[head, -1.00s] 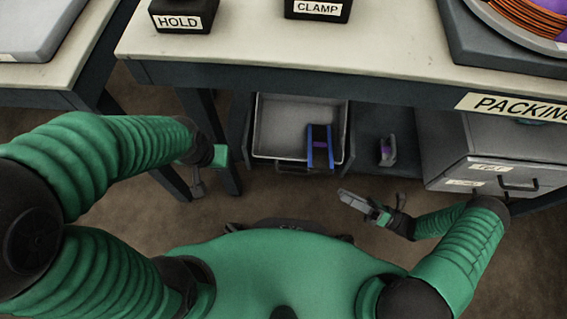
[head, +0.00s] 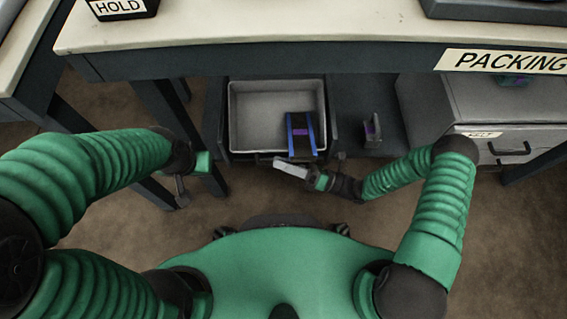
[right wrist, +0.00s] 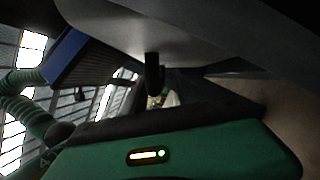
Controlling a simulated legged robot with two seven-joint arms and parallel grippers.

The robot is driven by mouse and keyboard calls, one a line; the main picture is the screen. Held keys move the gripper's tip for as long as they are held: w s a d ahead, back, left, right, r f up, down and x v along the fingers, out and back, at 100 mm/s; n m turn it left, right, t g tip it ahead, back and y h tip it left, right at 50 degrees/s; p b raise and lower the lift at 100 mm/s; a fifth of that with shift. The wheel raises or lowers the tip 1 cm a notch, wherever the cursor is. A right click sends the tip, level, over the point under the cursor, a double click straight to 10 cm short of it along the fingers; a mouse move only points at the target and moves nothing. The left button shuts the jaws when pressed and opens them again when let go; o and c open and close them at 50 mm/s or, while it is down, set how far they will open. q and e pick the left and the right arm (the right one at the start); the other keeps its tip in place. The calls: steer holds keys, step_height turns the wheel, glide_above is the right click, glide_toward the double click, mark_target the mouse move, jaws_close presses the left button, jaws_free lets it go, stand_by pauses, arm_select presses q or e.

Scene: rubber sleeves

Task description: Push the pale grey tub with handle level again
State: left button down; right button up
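The pale grey tub (head: 241,122) sits in an open bay under the bench. A dark handle bar shows at its front edge. I cannot tell the tub's tilt. My right gripper (head: 279,164) is just in front of and below the tub's front edge; contact is unclear. In the right wrist view a pale surface, likely the tub (right wrist: 215,25), looms overhead, with the blue item (right wrist: 68,55) to the left. My left gripper (head: 181,194) hangs by the bench leg, away from the tub.
The bench top (head: 300,28) overhangs the bay. A grey item with purple (head: 372,130) stands on the shelf right of the tub. A grey drawer cabinet (head: 450,105) is further right. Bench legs stand left of the bay. The floor in front is clear.

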steer(key=shift+c, duration=0.2)
jaws_close()
steer(key=shift+w+d, duration=0.1)
steer(key=shift+w, duration=0.05)
stand_by(1.0)
